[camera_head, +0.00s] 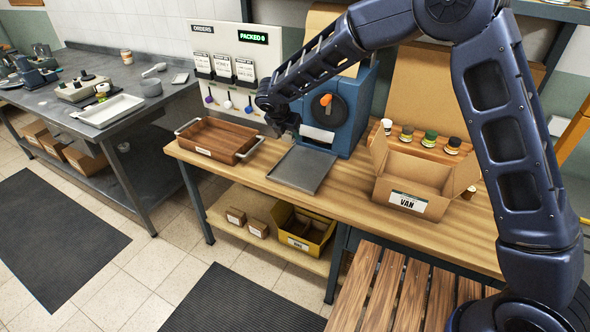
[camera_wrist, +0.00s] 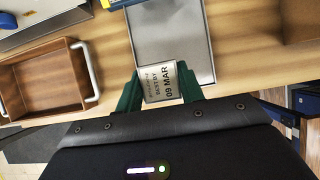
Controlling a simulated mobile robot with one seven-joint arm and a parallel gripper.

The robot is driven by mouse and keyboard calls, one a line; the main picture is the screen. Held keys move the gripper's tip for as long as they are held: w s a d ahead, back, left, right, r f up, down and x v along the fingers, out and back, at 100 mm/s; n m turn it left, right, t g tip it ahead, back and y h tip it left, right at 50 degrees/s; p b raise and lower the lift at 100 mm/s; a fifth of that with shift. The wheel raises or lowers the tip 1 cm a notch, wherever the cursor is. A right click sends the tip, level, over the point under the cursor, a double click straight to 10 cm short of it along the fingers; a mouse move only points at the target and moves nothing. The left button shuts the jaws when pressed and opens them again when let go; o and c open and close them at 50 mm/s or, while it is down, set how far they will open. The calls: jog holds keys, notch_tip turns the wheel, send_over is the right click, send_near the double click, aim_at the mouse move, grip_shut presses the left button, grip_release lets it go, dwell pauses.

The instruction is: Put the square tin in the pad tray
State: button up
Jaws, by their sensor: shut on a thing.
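My gripper (camera_wrist: 160,84) is shut on a small square tin (camera_wrist: 163,82), seen between its green fingertips in the wrist view. The tin's pale face reads "BEST BY 09 MAR". In the head view my gripper (camera_head: 284,121) hangs over the bench, between the wooden tray and the blue machine; the tin cannot be made out there. A shallow grey metal tray (camera_head: 302,169), which may be the pad tray, lies flat and empty in front of the machine. It also shows in the wrist view (camera_wrist: 168,38), just beyond the tin.
A wooden tray with handles (camera_head: 219,139) stands left of the grey tray. The blue machine (camera_head: 345,118) stands behind it. An open carton marked VAN (camera_head: 409,204) and several small jars (camera_head: 430,138) are to the right. A white tray (camera_head: 109,110) is on the left table.

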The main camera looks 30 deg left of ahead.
aim_at(292, 174)
notch_tip(292, 174, down, 17)
jog(key=shift+f, duration=0.1)
dwell(0.5)
jog(key=shift+f, duration=0.1)
jog(key=o, duration=1)
jog(key=v, duration=1.2)
